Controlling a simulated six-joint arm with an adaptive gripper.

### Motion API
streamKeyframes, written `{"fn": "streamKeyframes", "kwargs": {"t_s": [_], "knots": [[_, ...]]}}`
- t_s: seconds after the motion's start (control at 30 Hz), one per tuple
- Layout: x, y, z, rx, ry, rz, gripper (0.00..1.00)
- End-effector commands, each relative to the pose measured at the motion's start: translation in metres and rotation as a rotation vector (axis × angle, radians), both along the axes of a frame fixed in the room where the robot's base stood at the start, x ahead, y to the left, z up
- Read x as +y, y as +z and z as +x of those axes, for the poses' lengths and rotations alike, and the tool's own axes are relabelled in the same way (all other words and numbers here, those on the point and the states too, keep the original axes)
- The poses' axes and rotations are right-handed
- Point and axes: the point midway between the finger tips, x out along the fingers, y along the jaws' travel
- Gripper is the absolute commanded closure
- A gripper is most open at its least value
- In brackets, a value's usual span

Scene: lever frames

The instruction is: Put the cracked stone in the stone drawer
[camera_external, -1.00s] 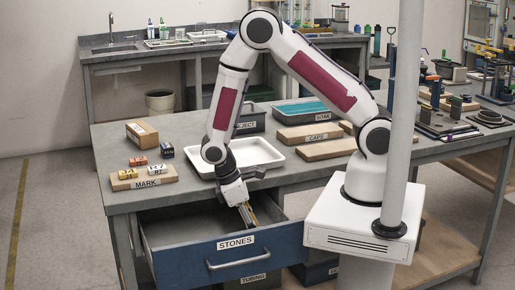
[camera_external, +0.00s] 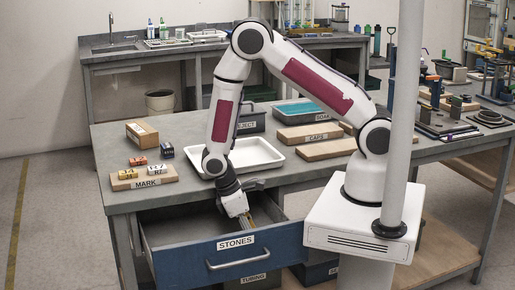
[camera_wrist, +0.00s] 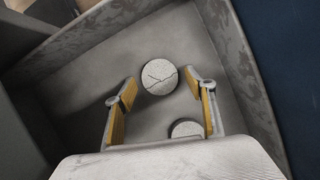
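The cracked stone (camera_wrist: 160,77) is a pale round disc with a dark crack across its face. In the wrist view it lies in the stone drawer (camera_external: 232,253), which is pulled open and labelled STONES. My gripper (camera_external: 249,222) points down inside the drawer in the external view. In the wrist view my gripper (camera_wrist: 161,79) has its yellow-padded fingers spread wide, with the cracked stone between or just beyond the tips. A second pale round stone (camera_wrist: 187,128) lies nearer the palm, partly hidden. The stones do not show in the external view.
The drawer walls (camera_wrist: 247,80) surround my gripper. On the bench above are a white tray (camera_external: 247,156), a MARK board (camera_external: 144,180) with small blocks near it, and CAPS boards (camera_external: 308,134). A TUBING bin (camera_external: 252,279) is below.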

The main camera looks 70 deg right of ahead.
Motion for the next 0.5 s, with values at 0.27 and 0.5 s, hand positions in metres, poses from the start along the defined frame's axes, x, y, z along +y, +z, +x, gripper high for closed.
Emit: {"fn": "streamKeyframes", "kwargs": {"t_s": [0.27,0.5], "knots": [[0.0000,0.0002,0.0000,0.000,0.000,0.000,0.45],[0.0006,0.0052,0.0012,-0.002,0.000,0.001,0.45]]}}
